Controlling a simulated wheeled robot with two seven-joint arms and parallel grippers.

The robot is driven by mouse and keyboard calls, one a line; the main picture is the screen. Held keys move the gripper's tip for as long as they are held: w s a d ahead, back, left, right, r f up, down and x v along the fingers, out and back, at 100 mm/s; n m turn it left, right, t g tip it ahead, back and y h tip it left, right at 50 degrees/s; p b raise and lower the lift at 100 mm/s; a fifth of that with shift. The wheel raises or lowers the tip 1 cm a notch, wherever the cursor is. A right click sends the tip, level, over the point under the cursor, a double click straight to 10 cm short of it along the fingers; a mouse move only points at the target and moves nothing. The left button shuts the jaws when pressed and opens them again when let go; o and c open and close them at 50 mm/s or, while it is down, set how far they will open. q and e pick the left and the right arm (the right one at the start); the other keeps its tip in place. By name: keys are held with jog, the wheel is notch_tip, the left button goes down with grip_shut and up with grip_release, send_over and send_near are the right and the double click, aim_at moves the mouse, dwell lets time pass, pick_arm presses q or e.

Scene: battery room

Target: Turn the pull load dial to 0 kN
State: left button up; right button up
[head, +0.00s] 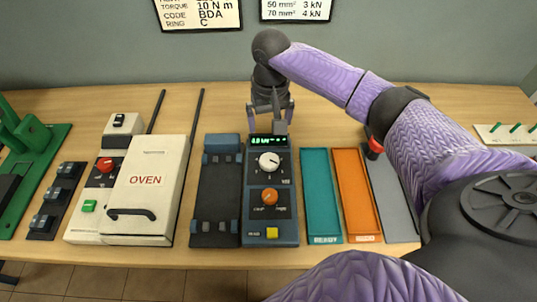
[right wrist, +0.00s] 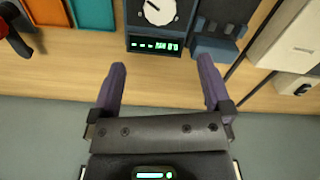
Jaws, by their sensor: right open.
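The test unit (head: 285,222) is a dark blue-grey box with a green-lit display (head: 268,141). Its white dial (head: 268,161) has a dark pointer mark, and an orange dial (head: 269,196) sits below it. I cannot read the labels well enough to tell which is the pull load dial. My right gripper (head: 270,112) is at the unit's far edge, behind the display. In the right wrist view its fingers (right wrist: 163,75) are spread apart and empty, with the white dial (right wrist: 158,12) beyond them. My left gripper is not in view.
A yellow button (head: 272,233) is at the unit's front. A dark cradle (head: 217,190) adjoins its left side, then the white oven (head: 146,185). Teal (head: 321,195) and orange (head: 358,195) trays lie to the right, near a red-topped tool (head: 375,147).

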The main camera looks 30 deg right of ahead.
jog(key=b, duration=0.3)
send_near(270, 161)
notch_tip(270, 161, down, 9)
jog(key=b, duration=0.3)
jog(key=shift+f+b, duration=0.2)
jog(key=shift+b, duration=0.1)
